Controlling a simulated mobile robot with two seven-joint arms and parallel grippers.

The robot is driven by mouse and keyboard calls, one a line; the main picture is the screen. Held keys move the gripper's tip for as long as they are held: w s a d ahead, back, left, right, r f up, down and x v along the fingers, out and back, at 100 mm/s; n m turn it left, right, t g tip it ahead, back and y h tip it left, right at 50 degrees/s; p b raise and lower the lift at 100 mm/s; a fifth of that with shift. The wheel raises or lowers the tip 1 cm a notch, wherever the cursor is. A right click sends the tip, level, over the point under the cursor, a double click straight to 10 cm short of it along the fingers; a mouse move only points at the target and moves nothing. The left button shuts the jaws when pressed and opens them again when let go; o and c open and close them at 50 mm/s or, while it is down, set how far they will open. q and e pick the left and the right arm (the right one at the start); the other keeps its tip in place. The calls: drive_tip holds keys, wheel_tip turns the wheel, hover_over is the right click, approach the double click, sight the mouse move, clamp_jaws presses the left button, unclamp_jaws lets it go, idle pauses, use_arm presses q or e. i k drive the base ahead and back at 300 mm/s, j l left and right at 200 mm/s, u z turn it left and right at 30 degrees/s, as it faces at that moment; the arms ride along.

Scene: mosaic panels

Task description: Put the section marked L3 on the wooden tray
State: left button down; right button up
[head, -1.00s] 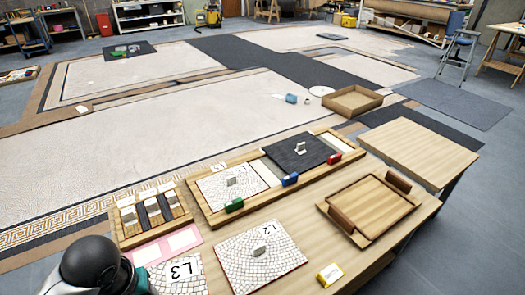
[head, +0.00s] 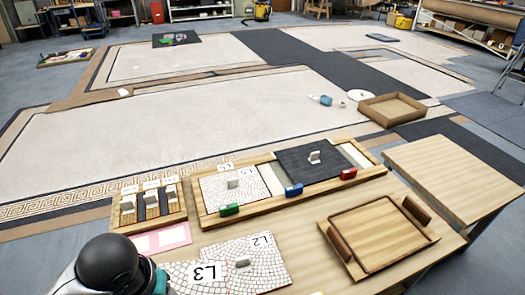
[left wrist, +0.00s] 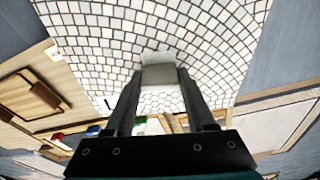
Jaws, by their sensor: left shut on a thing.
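The section marked L3 (head: 192,275) is a pale mosaic panel at the bottom of the head view, partly cut off by the frame and hidden by my left arm. Its right edge meets or overlaps the L2 section (head: 255,268) in the picture. In the left wrist view my left gripper (left wrist: 160,75) is shut on the grey block handle of the L3 section (left wrist: 215,35). The wooden tray (head: 382,232), with dark brown handles, is empty at the right of the table. It also shows at the left of the left wrist view (left wrist: 28,95). My right gripper is not visible.
A wooden frame (head: 205,220) holds a pale section and a dark section (head: 312,160), with green, blue (head: 293,190) and red clamps along its front. A strip box (head: 150,203) and pink card (head: 160,239) lie left. A bare side table (head: 450,175) stands right.

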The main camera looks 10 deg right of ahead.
sight(378, 231)
drive_tip(key=i+l+u, duration=0.1)
drive_tip(key=l+u, duration=0.15)
drive_tip(key=l, duration=1.6)
drive_tip(key=l+u, duration=0.25)
drive_tip(key=l, duration=1.55)
drive_tip(key=k, duration=0.1)
